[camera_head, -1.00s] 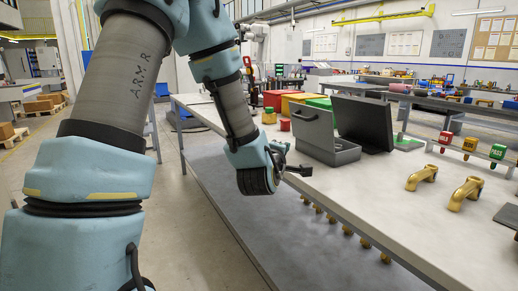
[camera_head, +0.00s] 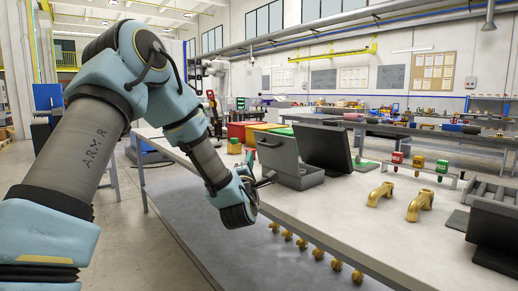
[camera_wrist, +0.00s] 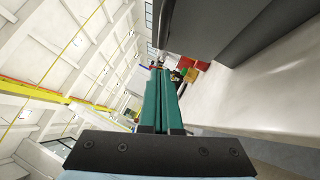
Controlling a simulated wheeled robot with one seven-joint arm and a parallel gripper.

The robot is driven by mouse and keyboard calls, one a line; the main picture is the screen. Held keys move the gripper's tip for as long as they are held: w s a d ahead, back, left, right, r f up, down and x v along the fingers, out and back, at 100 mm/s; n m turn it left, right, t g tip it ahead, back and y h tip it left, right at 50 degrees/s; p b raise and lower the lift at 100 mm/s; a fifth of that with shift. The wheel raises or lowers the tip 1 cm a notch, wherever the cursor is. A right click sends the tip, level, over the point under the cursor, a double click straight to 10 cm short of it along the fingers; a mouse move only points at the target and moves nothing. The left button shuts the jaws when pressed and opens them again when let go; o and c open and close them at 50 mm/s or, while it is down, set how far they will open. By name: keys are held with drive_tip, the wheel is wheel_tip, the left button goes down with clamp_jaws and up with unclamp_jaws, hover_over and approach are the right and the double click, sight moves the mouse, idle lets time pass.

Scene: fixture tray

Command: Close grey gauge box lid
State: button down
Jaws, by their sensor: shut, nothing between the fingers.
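The grey gauge box (camera_head: 300,177) stands on the table near its front left edge. Its lid (camera_head: 276,151), with a handle on its outer face, stands up open. My gripper (camera_head: 268,181) is just left of the box, low beside its front corner. Whether it touches the box cannot be told. In the wrist view my gripper's green fingers (camera_wrist: 160,98) lie together, shut and empty. A large dark grey surface (camera_wrist: 205,25) fills the top right there, close to the fingers; it appears to be part of the box.
A dark upright panel (camera_head: 326,148) stands right behind the box. Red (camera_head: 237,130), yellow (camera_head: 257,132) and green (camera_head: 286,132) bins stand behind. Brass pipe elbows (camera_head: 420,203) lie to the right. The pale tabletop (camera_head: 340,205) is clear in front.

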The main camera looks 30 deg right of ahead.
sight(261, 145)
drive_tip(key=shift+w+d+r+p, duration=0.1)
drive_tip(key=shift+d+r+p, duration=0.15)
drive_tip(key=shift+d, duration=0.4)
drive_tip(key=shift+w+d+r+p, duration=0.15)
drive_tip(key=shift+d+r, duration=0.15)
drive_tip(key=shift+d, duration=0.3)
drive_tip(key=shift+w+d+r+p, duration=0.15)
drive_tip(key=shift+d+r, duration=0.1)
drive_tip(key=shift+d, duration=0.4)
